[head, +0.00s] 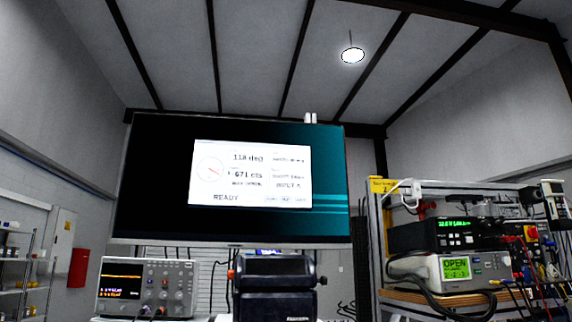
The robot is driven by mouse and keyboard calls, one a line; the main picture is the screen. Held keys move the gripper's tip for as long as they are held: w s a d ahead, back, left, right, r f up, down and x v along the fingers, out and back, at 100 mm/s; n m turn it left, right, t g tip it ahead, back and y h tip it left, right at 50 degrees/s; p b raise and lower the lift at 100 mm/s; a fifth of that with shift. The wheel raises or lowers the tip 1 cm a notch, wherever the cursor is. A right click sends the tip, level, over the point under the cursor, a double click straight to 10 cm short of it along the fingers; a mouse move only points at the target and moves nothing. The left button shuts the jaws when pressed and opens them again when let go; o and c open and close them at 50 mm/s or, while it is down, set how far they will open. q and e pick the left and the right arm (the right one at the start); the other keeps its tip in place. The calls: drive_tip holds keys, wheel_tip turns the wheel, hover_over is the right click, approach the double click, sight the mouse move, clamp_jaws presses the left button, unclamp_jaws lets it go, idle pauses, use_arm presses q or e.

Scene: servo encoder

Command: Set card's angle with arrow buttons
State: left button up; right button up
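A large monitor (160,180) hangs tilted in the middle of the head view. Its white window (253,174) reads about "118 deg" and "671 cts", with "READY" below; the small text is too blurred to read. A round dial with a red needle (212,170) is at the window's left. I cannot make out a card or arrow buttons. Neither gripper is in view.
An oscilloscope (147,286) stands at the lower left. At the right, a rack (375,240) holds stacked instruments (463,268), one showing a green "OPEN" display, with cables hanging in front. A shelf (20,275) is at the far left. The bench top is mostly below the view.

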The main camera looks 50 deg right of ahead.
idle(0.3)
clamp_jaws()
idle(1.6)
